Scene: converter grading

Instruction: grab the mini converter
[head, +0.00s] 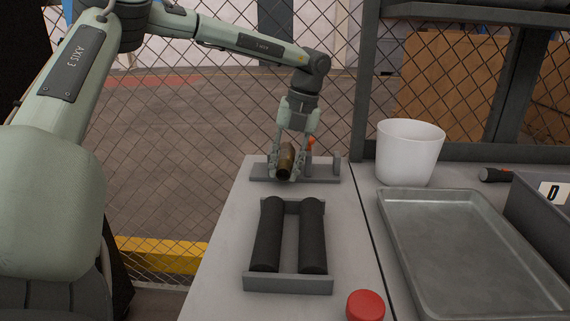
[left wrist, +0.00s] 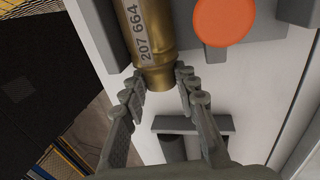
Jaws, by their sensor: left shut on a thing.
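The mini converter (head: 286,161) is a brass-coloured cylinder at the far end of the left table, at the grey stand. In the left wrist view the converter (left wrist: 151,38) carries a pale label reading "207 664". My left gripper (head: 288,170) points down with its fingers on either side of the converter, shut on it. In the left wrist view the gripper's fingertips (left wrist: 160,76) sit at the near end of the brass body. Whether the converter still touches the stand is not clear. My right gripper is not in view.
The grey stand (head: 326,179) has an orange round part (left wrist: 223,18) beside the converter. A black roller pair (head: 267,235) lies nearer. A red cap (head: 365,306), white bucket (head: 409,150), metal tray (head: 390,215) and grey bin (head: 535,215) stand around. A mesh fence is behind.

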